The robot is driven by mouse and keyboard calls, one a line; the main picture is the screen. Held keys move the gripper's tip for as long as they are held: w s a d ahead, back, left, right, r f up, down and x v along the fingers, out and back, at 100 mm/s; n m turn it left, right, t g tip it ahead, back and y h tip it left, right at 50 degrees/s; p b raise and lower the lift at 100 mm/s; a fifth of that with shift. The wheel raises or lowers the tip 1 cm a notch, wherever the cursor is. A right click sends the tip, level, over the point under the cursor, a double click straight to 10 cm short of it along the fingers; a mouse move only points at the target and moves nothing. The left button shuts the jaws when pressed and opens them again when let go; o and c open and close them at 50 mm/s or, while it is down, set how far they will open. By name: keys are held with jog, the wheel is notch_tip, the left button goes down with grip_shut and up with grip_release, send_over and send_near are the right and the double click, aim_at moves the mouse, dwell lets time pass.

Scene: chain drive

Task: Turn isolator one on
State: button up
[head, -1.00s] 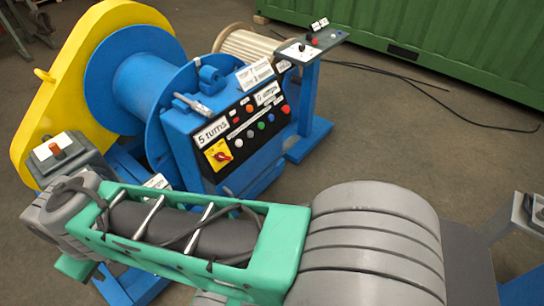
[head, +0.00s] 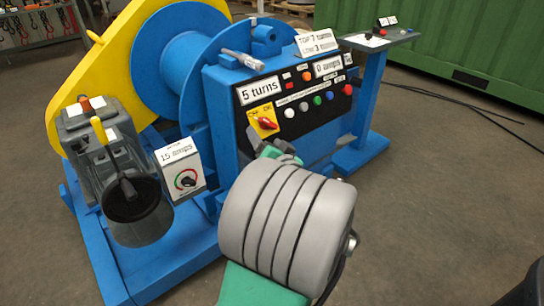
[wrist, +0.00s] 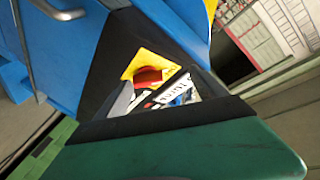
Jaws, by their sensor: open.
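The isolator, a red rotary knob on a yellow square plate (head: 264,122), is at the left end of the black control panel, under the "5 turns" display. The small lettering on the plate is not clearly readable. In the wrist view the red knob (wrist: 148,75) and yellow plate (wrist: 138,62) show just beyond my fingers. My gripper (wrist: 158,92) is open, with a dark finger on either side of the gap; I cannot tell whether it touches the knob. In the head view only green and grey bits of my gripper (head: 272,150) show below the plate, the rest hidden behind my arm.
The panel (head: 310,103) has several coloured buttons right of the isolator. A box with a dial (head: 180,168) marked "15 amps" and a machine with a yellow-handled lever (head: 110,150) stand left. A blue pedestal (head: 368,95) stands right. Open floor lies further right.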

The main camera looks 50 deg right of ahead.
aim_at(271, 123)
jog(key=shift+m+h, duration=0.7)
jog(key=shift+h, duration=0.1)
jog(key=w+d, duration=0.1)
jog(key=d, duration=0.1)
jog(key=w+d, duration=0.1)
jog(key=d, duration=0.1)
jog(key=w+d+b, duration=0.1)
jog(key=d, duration=0.2)
jog(key=shift+w+f, duration=0.1)
jog(key=shift+w, duration=0.15)
jog(key=shift+c, duration=0.3)
jog(key=c, duration=1.3)
